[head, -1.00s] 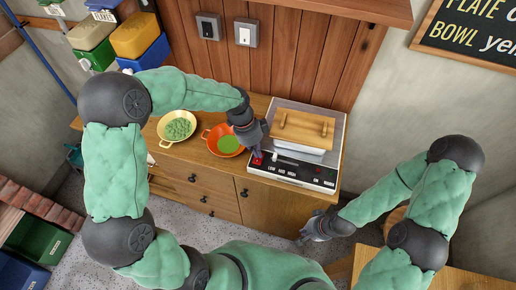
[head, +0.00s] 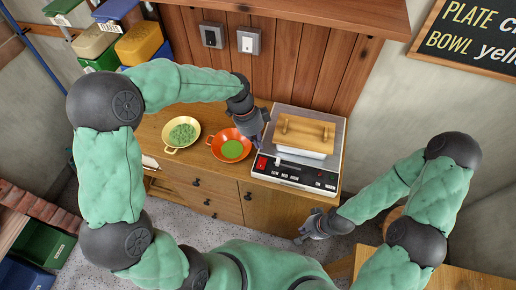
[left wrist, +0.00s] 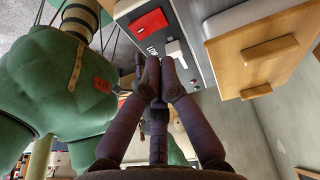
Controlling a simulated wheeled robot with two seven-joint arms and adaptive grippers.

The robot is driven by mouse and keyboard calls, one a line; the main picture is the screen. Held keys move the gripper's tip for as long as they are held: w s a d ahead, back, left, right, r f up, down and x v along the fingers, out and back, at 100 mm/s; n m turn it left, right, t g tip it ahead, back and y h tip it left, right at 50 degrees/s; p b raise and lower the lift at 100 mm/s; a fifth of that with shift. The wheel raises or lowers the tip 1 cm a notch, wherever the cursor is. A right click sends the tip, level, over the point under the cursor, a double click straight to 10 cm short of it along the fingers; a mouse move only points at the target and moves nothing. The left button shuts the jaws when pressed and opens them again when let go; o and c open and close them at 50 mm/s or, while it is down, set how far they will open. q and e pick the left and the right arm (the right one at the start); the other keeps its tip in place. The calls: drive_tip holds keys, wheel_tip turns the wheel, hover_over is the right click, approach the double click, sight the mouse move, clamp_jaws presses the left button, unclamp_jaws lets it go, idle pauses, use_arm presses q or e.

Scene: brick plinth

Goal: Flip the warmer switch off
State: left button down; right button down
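The warmer (head: 290,176) stands on the right of the wooden counter, with a black and white front panel. Its red switch (head: 262,163) is at the panel's left end; it also shows in the left wrist view (left wrist: 148,22). I cannot tell which way the switch is tipped. My left gripper (head: 262,143) is above and behind the switch, apart from it. In the left wrist view its fingertips (left wrist: 160,72) are together, with nothing held. My right gripper (head: 304,233) hangs low in front of the counter; its finger state is too small to tell.
A wooden-lidded pan (head: 303,133) sits on the warmer. An orange bowl (head: 214,142) and a yellow bowl (head: 167,141) stand left of it. Two wall switches (head: 212,35) (head: 248,41) are on the boards behind. Stacked bins (head: 138,42) are at the back left.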

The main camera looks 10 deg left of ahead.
use_arm(q)
drive_tip(key=w+v, duration=0.1)
drive_tip(key=v, duration=0.5)
drive_tip(key=shift+r+p, duration=0.2)
drive_tip(key=shift+p, duration=0.2)
use_arm(e)
drive_tip(key=shift+d+r, duration=0.1)
drive_tip(key=shift+r, duration=0.4)
use_arm(q)
drive_tip(key=shift+d+f, duration=0.1)
drive_tip(key=shift+d, duration=0.05)
use_arm(e)
drive_tip(key=shift+s, duration=0.1)
